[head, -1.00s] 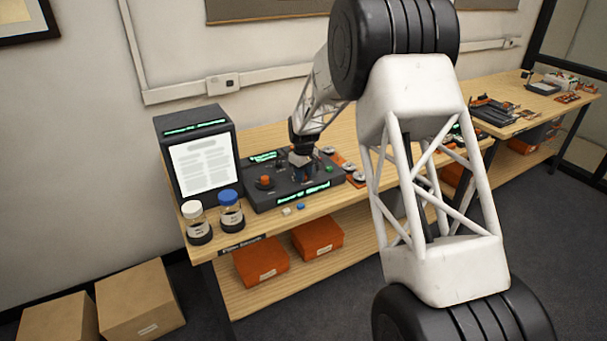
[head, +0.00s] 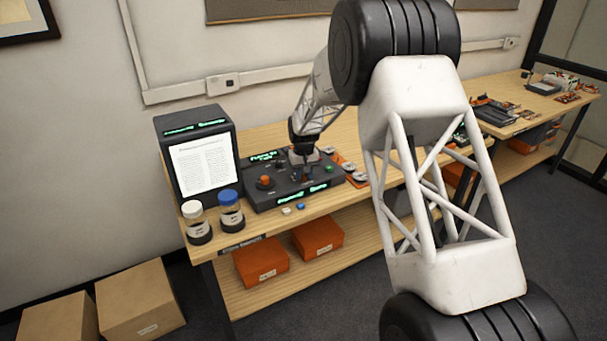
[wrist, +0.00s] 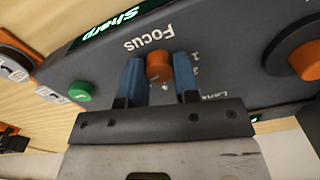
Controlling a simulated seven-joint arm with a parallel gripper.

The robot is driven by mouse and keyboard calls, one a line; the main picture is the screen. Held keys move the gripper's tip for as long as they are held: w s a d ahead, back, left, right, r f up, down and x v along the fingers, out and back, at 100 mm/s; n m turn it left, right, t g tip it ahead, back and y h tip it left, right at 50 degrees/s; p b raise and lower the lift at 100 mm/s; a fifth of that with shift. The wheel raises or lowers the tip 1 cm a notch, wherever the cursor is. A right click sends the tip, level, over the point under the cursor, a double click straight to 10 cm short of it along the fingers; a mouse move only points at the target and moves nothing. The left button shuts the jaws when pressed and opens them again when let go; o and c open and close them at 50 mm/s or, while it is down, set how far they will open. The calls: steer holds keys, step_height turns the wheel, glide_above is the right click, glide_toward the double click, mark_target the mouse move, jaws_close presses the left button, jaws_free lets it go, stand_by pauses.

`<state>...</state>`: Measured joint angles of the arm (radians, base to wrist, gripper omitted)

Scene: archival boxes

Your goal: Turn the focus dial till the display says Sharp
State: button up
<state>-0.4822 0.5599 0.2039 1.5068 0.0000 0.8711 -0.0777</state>
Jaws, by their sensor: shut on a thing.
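The focus dial (wrist: 159,66) is a small orange knob under the upside-down word "Focus" in the wrist view. My gripper (wrist: 160,82) has its two blue fingers on either side of the dial and is shut on it. A display (wrist: 115,22) on the console's edge reads "Sharp" in green letters. In the head view the display (head: 303,195) is on the front of the dark console (head: 246,200), too small to read surely. My gripper (head: 304,165) is down on the console there, and it hides the dial.
A monitor (head: 203,168) with a lit page stands left of the console. Two jars (head: 198,222) stand in front of it. A green button (wrist: 81,91) and a larger orange knob (wrist: 306,60) flank the dial.

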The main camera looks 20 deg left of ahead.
mark_target(303, 175)
stand_by(0.3)
steer(key=o, duration=0.9)
steer(key=shift+o, duration=0.2)
steer(key=shift+r, duration=3.9)
